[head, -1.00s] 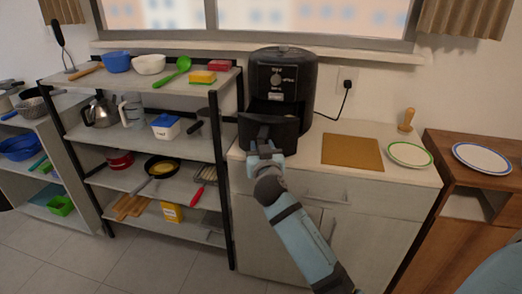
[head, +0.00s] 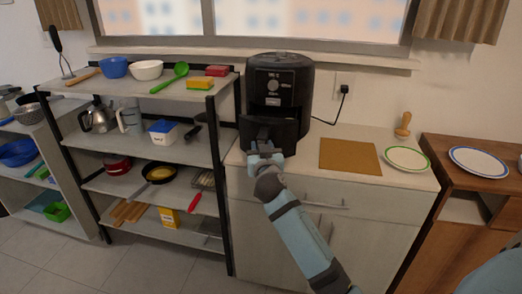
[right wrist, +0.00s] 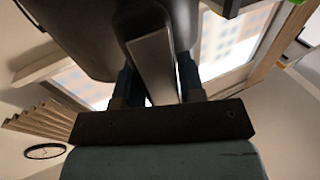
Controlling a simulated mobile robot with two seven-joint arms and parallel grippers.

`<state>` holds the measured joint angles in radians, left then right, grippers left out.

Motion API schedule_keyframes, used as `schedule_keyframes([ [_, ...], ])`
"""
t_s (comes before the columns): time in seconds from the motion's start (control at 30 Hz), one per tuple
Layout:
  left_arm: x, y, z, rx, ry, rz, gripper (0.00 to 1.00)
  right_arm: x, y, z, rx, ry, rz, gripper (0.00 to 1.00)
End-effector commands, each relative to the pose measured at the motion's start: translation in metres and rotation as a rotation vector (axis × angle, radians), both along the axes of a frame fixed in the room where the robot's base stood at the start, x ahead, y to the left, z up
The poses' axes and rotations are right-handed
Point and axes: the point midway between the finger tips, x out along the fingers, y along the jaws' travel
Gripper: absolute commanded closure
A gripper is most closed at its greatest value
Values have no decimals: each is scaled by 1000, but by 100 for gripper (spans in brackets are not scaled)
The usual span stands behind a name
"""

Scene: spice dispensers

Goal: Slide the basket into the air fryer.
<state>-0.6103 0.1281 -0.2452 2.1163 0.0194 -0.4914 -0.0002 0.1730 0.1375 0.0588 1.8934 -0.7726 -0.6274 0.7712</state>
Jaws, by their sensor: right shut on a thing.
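The black air fryer (head: 278,88) stands upright on the white counter, against the wall. Its basket (head: 288,134) is pulled partly out at the front, and a dark gap shows above it. My right gripper (head: 263,143) is shut on the basket's handle. In the right wrist view the handle (right wrist: 153,65) runs between the two fingers (right wrist: 157,88), with the dark basket body (right wrist: 85,35) beyond. How far the basket sits inside the fryer is partly hidden by its front. My left gripper is not in view.
A brown board (head: 349,157), a green-rimmed plate (head: 407,159) and a wooden stamp-like object (head: 403,125) are on the counter to the right. A shelf rack (head: 227,165) with kitchenware stands close on the left. A black cord (head: 336,112) runs to the wall outlet.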

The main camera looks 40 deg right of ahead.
Motion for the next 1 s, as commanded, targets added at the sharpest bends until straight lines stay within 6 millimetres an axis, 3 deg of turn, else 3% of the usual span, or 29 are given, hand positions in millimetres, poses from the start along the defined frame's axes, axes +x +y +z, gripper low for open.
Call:
schedule_keyframes([
  [1.0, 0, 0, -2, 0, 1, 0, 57, 19, -22, 2, -4, -5, 1, 100],
])
